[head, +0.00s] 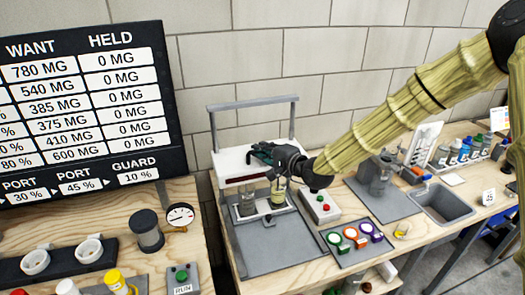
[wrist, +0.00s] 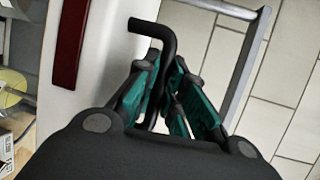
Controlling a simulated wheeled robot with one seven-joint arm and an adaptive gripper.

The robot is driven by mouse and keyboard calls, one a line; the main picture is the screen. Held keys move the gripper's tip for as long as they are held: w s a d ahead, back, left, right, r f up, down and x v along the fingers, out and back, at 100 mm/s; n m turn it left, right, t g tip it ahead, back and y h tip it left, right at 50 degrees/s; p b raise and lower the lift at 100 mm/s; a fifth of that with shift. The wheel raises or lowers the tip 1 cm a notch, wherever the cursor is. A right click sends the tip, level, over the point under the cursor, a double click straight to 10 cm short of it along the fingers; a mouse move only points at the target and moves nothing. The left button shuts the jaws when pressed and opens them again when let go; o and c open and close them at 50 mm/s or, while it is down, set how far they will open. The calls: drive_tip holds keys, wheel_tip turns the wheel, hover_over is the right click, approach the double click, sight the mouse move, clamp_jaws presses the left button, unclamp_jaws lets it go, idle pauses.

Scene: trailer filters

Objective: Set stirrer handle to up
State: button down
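The stirrer handle, a black bent rod (wrist: 150,29), shows in the wrist view beside the white stirrer body (wrist: 100,70) with its dark red strip. My gripper (wrist: 165,65) has teal fingers that close in on both sides of the rod, which fills the narrow gap between the tips. In the head view my gripper (head: 262,153) is at the top of the white stirrer body (head: 228,160), under a grey frame (head: 252,102). The handle cannot be made out there behind the gripper. Glass beakers (head: 247,204) stand in a tray below.
A small box with a red button (head: 322,208) stands right of the beakers. Coloured ring buttons (head: 350,233) lie in front, and a sink (head: 445,203) is farther right. A black chart board (head: 85,105) stands at the left. A block wall (head: 300,60) is behind.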

drive_tip(key=shift+r, duration=0.1)
wheel_tip(320, 180, up, 12)
drive_tip(key=p, duration=0.2)
drive_tip(key=shift+p, duration=0.4)
drive_tip(key=shift+w, duration=0.15)
drive_tip(key=c, duration=1.5)
unclamp_jaws()
drive_tip(key=shift+f, duration=0.25)
drive_tip(key=v, duration=1.2)
